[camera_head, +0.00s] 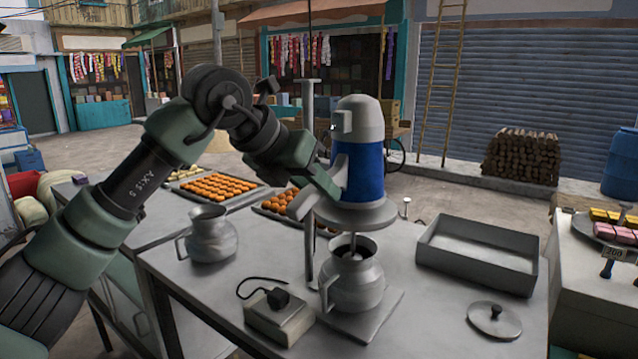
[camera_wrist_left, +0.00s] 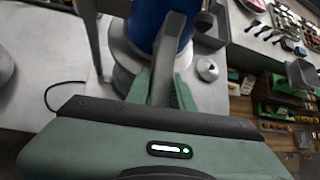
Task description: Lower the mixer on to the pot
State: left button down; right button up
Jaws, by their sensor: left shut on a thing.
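The mixer (camera_head: 362,170) has a blue body, a grey top and a wide grey disc below. It is upright on a stand pole (camera_head: 309,150), directly above the metal pot (camera_head: 355,287). A gap shows between disc and pot rim; a thin shaft (camera_head: 353,243) runs down into the pot's mouth. The shaft's lower end is hidden. My left gripper (camera_head: 318,190) is at the mixer's left side, shut on its grey handle (camera_wrist_left: 166,62). In the left wrist view, green fingers lie on both sides of the handle. My right gripper is in neither view.
A metal jug (camera_head: 210,236) stands left of the pot. A small switch box (camera_head: 279,316) with a black cord sits in front. An empty grey tray (camera_head: 478,258) and a lid (camera_head: 494,320) lie to the right. Trays of orange sweets (camera_head: 218,187) are behind.

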aim_at(294, 212)
pick_arm(q)
notch_tip(294, 212, down, 8)
jog(key=b, duration=0.5)
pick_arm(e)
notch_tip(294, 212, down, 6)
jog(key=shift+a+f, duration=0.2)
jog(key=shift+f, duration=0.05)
pick_arm(q)
jog(key=shift+f, duration=0.1)
jog(key=c, duration=1.3)
grip_release()
jog(key=shift+o, duration=0.3)
jog(key=shift+w+d, duration=0.15)
jog(key=shift+b+v, duration=0.95)
jog(key=shift+v, duration=3)
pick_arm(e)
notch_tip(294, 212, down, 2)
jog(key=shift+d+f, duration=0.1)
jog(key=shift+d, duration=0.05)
